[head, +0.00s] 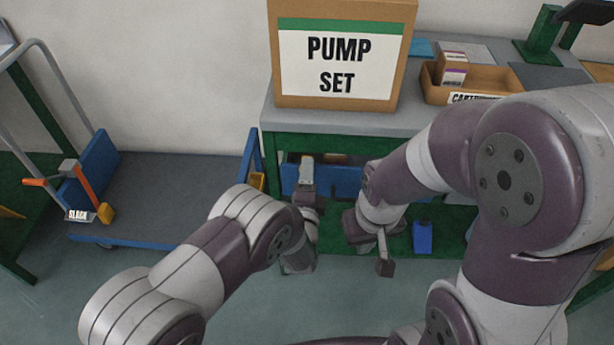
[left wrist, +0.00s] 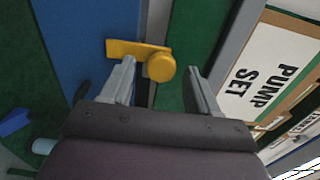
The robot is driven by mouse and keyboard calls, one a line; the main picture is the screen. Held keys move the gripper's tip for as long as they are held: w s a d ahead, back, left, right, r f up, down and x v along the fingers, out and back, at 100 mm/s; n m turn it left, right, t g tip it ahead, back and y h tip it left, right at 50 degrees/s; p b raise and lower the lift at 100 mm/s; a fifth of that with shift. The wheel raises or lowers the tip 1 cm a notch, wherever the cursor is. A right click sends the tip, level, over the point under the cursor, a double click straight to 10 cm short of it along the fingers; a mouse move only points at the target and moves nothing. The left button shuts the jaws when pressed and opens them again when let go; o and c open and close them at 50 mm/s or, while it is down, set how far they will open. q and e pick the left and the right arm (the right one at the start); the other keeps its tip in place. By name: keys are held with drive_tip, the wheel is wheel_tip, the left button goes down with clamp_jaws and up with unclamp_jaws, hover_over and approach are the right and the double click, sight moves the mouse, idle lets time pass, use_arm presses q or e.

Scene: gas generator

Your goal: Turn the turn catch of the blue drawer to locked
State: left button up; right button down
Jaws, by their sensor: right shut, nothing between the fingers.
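The turn catch (left wrist: 158,66) is yellow, with a round knob and a flat lever, in the left wrist view. Its lever reaches over the edge of the blue drawer (left wrist: 88,38), which also shows under the bench top in the head view (head: 345,182). My left gripper (left wrist: 162,70) is open, with one finger on each side of the knob. I cannot tell whether either finger touches it. In the head view my left gripper (head: 306,182) is at the drawer front and the catch cannot be made out. My right gripper (head: 383,262) is shut and empty, to the right and lower.
A PUMP SET box (head: 341,60) stands on the bench top (head: 420,118), with an open cardboard tray (head: 500,84) to its right. A blue item (head: 422,238) is on the green lower shelf. A flat cart (head: 165,190) stands to the left.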

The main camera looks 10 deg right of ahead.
use_arm(q)
drive_tip(key=p+v, duration=0.1)
drive_tip(key=v, duration=1.1)
drive_tip(key=shift+s+p, duration=0.3)
drive_tip(key=shift+s, duration=0.05)
drive_tip(key=shift+a, duration=0.1)
drive_tip(key=w+a+r+n+g+y, duration=0.1)
drive_tip(key=w+a+n+g+y, duration=0.1)
drive_tip(key=w+a+n+g, duration=0.3)
drive_tip(key=a+r+n+g+y, duration=0.15)
drive_tip(key=a+n+g, duration=0.25)
drive_tip(key=a+n, duration=0.4)
drive_tip(key=s+a+r+n+g+y, duration=0.1)
drive_tip(key=s+a+r+n+g, duration=0.25)
drive_tip(key=s+a, duration=0.35)
drive_tip(key=s+a+r+n+g+y, duration=0.1)
drive_tip(key=s+a+r+n+g, duration=0.15)
drive_tip(key=s+a+n, duration=0.4)
wheel_tip(320, 180, up, 17)
drive_tip(key=s+m+g+p, duration=0.1)
drive_tip(key=p, duration=1.6)
drive_tip(key=shift+s+a+m+p, duration=0.3)
drive_tip(key=shift+m+p, duration=0.05)
drive_tip(key=shift+m, duration=0.05)
